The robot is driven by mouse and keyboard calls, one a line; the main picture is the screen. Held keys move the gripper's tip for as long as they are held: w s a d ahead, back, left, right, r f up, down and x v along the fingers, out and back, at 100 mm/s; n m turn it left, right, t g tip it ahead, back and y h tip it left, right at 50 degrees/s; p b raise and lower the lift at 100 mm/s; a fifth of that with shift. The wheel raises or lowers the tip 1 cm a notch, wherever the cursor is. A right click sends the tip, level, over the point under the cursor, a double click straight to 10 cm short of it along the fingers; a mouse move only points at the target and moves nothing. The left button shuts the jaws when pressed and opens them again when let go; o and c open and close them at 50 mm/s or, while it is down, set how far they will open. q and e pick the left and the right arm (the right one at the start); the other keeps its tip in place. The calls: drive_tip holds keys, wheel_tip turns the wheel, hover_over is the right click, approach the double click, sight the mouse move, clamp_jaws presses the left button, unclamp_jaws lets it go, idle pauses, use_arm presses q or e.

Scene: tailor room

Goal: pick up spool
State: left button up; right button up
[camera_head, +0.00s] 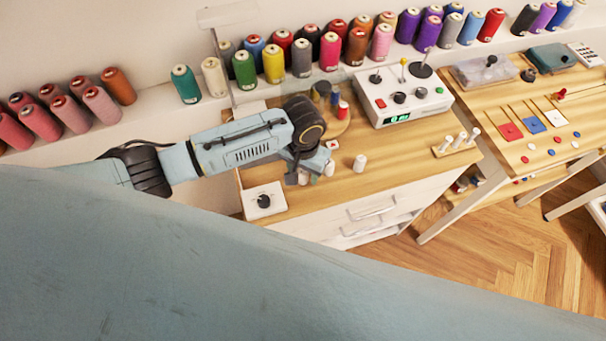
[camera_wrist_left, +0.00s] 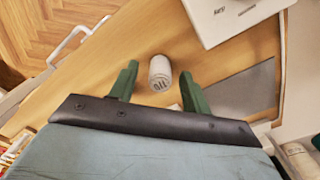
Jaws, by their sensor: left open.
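A small white spool (camera_wrist_left: 159,72) stands on the wooden tabletop in the left wrist view. It shows in the gap between the green fingertips of my left gripper (camera_wrist_left: 159,76), which is open and appears empty. In the head view my left gripper (camera_head: 308,172) points down low over the table, and its fingers are partly hidden by the wrist. A pale spool (camera_head: 329,168) shows right beside it. Another white spool (camera_head: 360,163) stands to the right, apart from the gripper. My right gripper does not show.
A white box with a black knob (camera_head: 264,201) sits at the front left of the wooden table (camera_head: 400,155). A control box (camera_head: 402,98) stands behind, right. A small rack with white pegs (camera_head: 455,146) lies right. Several coloured thread cones line the back ledge.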

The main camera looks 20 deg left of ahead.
use_arm(q)
drive_tip(key=shift+f, duration=0.95)
clamp_jaws()
drive_tip(key=shift+r, duration=0.1)
wheel_tip(320, 180, up, 10)
drive_tip(key=p, duration=0.1)
